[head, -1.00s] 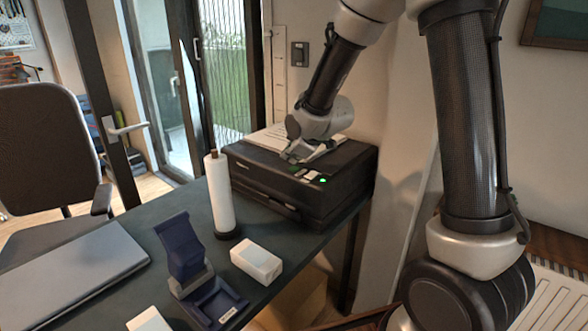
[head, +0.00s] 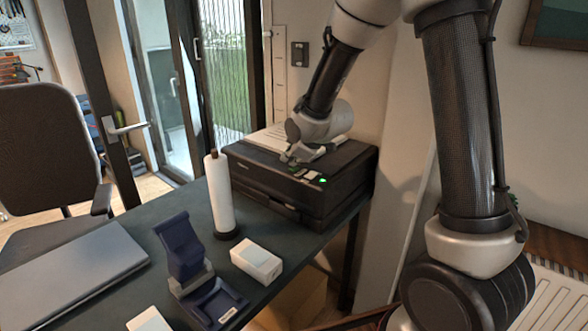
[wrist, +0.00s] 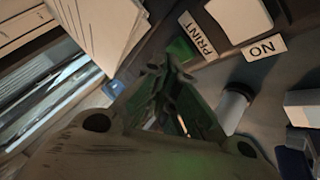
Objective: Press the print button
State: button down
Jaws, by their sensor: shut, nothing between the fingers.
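The black printer (head: 262,190) stands at the far end of the dark desk. A white label reading PRINT (wrist: 197,35) lies on its top in the wrist view, beside a green button (wrist: 181,49). My gripper (head: 291,162) is shut and empty, low over the printer's top panel. In the wrist view its fingertips (wrist: 163,75) are close to the green button and partly overlap it. I cannot tell whether they touch it. A second label (wrist: 264,47), reading ON upside down, lies to the right of the PRINT label.
A white paper roll on a stand (head: 219,195), a navy device (head: 183,255), a white box (head: 257,262) and a grey laptop (head: 70,272) are on the desk. Paper (head: 266,140) lies at the printer's back. A wall rises behind the printer.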

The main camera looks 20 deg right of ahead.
aim_at(291, 169)
jog(key=shift+f, duration=0.35)
dwell(0.6)
dwell(0.3)
jog(key=shift+r, duration=3.3)
